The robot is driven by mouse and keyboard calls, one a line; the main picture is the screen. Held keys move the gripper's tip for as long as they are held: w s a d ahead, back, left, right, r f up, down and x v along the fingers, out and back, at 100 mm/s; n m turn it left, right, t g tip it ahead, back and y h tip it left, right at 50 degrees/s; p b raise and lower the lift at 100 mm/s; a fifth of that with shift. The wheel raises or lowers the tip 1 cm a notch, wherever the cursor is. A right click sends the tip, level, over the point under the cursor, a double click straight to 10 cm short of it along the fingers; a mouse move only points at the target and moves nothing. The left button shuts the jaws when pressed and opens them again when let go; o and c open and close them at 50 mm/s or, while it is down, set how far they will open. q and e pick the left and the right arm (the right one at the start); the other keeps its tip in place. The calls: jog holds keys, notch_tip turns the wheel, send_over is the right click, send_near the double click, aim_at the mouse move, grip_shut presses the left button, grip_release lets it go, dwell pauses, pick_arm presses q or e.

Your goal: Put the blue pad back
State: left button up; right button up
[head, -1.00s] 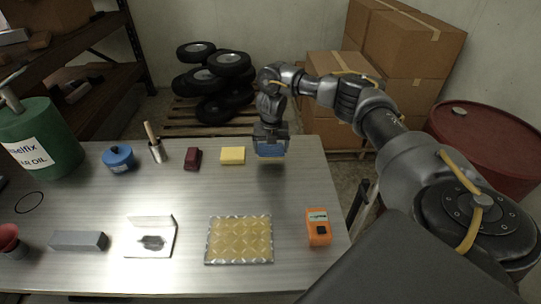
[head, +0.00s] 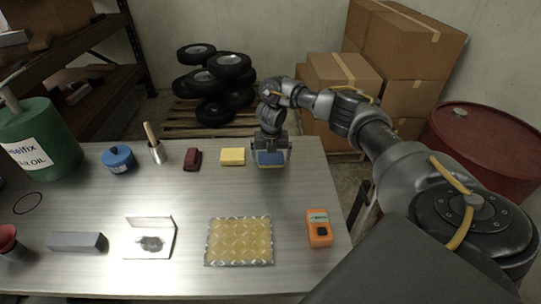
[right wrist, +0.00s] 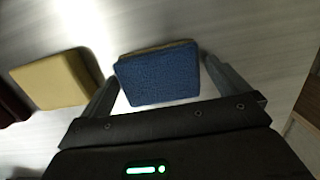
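The blue pad (head: 270,158) lies on the metal table at its far right, in line with the yellow pad (head: 232,156) and the dark red pad (head: 192,158). It fills the middle of the right wrist view (right wrist: 160,75). My right gripper (head: 271,162) is over the blue pad, pointing down. Its fingers stand apart on either side of the pad (right wrist: 158,72), with narrow gaps showing, so it is open. My left gripper is not in view.
A blue tin (head: 118,158) and a metal cup with a brush (head: 157,151) stand at the back left.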

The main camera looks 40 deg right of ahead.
aim_at(271, 159)
notch_tip(271, 159, up, 12)
jog(key=s+p, duration=0.1)
jog(key=p, duration=0.1)
jog(key=shift+a+r+p, duration=0.2)
jog(key=shift+a+p, duration=0.2)
jog(key=shift+a, duration=0.05)
dwell(0.4)
